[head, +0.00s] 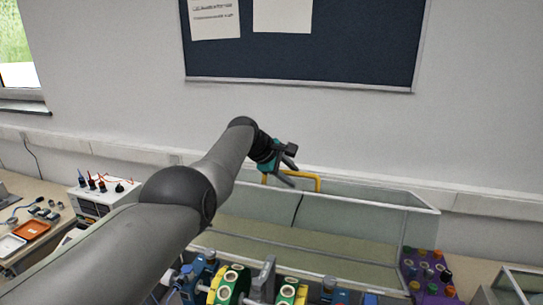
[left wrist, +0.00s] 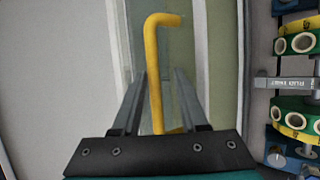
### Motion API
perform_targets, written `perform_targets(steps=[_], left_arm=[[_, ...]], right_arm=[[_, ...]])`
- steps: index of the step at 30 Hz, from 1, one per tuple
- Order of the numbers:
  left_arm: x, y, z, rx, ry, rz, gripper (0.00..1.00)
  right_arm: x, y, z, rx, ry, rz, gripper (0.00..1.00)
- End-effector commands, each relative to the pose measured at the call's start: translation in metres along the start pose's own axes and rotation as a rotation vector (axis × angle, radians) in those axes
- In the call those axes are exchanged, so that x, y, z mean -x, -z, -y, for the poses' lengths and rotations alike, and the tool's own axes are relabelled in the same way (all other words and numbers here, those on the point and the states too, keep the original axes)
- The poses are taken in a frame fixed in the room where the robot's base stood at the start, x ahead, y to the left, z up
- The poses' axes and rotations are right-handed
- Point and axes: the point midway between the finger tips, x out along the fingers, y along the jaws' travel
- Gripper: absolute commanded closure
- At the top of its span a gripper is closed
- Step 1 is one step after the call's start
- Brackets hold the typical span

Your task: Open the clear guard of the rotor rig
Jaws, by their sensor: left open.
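The clear guard (head: 365,222) of the rotor rig is a long see-through box form with pale edges. It stands up behind the rig's blue, green and yellow parts (head: 232,284), which show uncovered in front of it. A yellow handle (head: 305,176) is at the guard's top edge; it also shows in the left wrist view (left wrist: 153,62). My left gripper (head: 293,167) is at the handle, its fingers open. In the left wrist view, the handle bar runs between the two fingers (left wrist: 160,85), with visible gaps, so it is not clamped. My right gripper is not in view.
A block with coloured knobs (head: 428,270) stands at the right of the rig. A bench instrument with leads (head: 103,194) and an orange tray (head: 31,229) are on the left. A dark pinboard (head: 340,45) hangs on the wall behind.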

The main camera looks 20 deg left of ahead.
Motion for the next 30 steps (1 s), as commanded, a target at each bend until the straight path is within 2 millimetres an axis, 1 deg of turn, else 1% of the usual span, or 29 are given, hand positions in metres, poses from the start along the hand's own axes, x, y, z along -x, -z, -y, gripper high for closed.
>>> perform_targets(steps=[3,15,23,30], left_arm=[[0.004,0.001,0.001,0.000,0.006,-0.002,0.52],[0.026,0.000,0.001,-0.001,0.002,-0.004,0.52],[0.047,0.001,0.001,-0.002,-0.002,-0.004,0.52],[0.074,0.001,0.000,-0.001,-0.004,-0.004,0.52]], right_arm=[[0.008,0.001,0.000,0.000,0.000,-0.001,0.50],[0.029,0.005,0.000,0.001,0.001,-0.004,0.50],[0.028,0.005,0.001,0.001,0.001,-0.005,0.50],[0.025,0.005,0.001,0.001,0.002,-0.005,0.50]])
